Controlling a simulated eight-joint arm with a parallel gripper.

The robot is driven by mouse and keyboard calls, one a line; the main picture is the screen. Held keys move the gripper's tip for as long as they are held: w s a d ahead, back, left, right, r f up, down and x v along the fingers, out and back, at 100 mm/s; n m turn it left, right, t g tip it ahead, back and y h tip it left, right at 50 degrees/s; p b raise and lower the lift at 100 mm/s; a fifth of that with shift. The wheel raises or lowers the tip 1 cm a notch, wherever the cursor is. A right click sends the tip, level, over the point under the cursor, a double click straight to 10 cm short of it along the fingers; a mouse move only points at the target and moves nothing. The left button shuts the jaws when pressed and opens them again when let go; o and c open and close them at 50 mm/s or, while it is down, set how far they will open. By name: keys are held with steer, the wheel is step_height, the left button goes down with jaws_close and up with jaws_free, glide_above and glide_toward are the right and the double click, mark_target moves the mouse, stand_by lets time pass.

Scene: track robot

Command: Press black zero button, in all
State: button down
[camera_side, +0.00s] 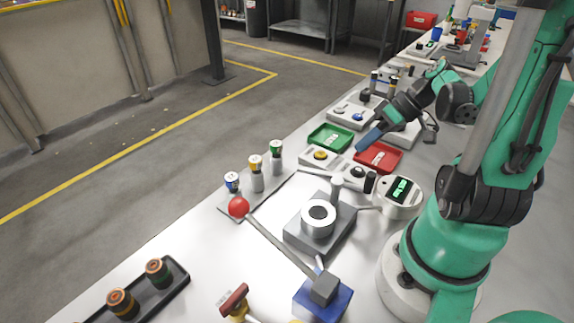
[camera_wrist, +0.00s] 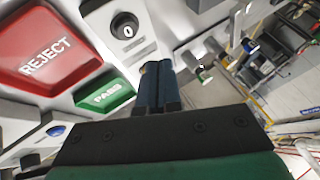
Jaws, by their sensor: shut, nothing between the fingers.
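The black zero button (camera_wrist: 126,28) is a dark round cap marked "0" on a pale housing, at the top of the wrist view. In the side view a small white box with a dark button (camera_side: 357,172) stands in front of the red tray; its marking is too small to read there. My gripper (camera_side: 363,147) has blue fingers pressed together and holds nothing. It points down between the green and red trays, above and behind that box. In the wrist view the shut fingertips (camera_wrist: 157,66) show below and right of the zero button, apart from it in the picture.
The red REJECT tray (camera_wrist: 48,52) and green PASS tray (camera_wrist: 105,95) lie close by. A yellow-button box (camera_side: 320,155), a round scale with a green display (camera_side: 402,190) and a grey block with a metal ring (camera_side: 319,215) stand nearby.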

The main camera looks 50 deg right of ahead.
mark_target(361, 170)
steer(key=shift+f, duration=1.55)
steer(key=shift+f, duration=0.1)
stand_by(0.8)
steer(key=shift+f, duration=0.35)
steer(key=shift+r, duration=0.1)
stand_by(0.3)
steer(key=shift+r, duration=0.35)
steer(key=shift+r, duration=2.5)
